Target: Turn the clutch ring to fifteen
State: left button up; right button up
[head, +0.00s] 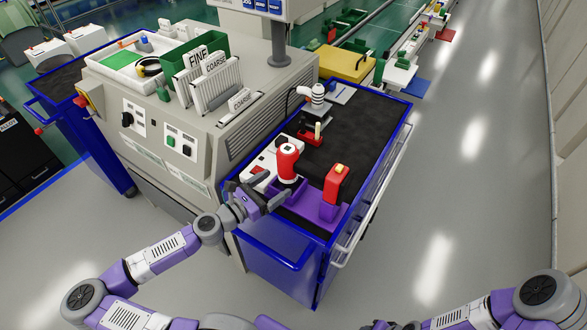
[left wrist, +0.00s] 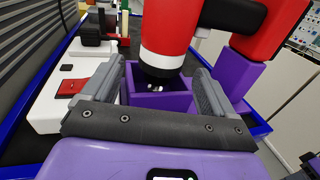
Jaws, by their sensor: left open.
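A red and black power drill (head: 287,162) stands nose-down in a purple holder (head: 325,215) on the cart. In the left wrist view the red body (left wrist: 180,20) ends in a pale ring (left wrist: 163,56), with a black nose (left wrist: 161,73) below it over the purple holder (left wrist: 172,100). No numbers on the ring can be read. My left gripper (head: 264,197) is open at the near left side of the drill. In the left wrist view its two fingers reach forward on either side of the ring and nose, apparently without touching.
The blue cart (head: 285,245) has a dark top with free room at the far right. A white and red charger (head: 262,165) sits left of the drill. A grey machine cabinet (head: 180,110) with bins stands close on the left. Open floor lies to the right.

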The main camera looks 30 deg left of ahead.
aim_at(289, 175)
pick_arm(q)
jog(key=shift+b+x, duration=0.6)
jog(key=shift+x, duration=2.5)
jog(key=shift+d, duration=0.1)
jog(key=c, duration=1)
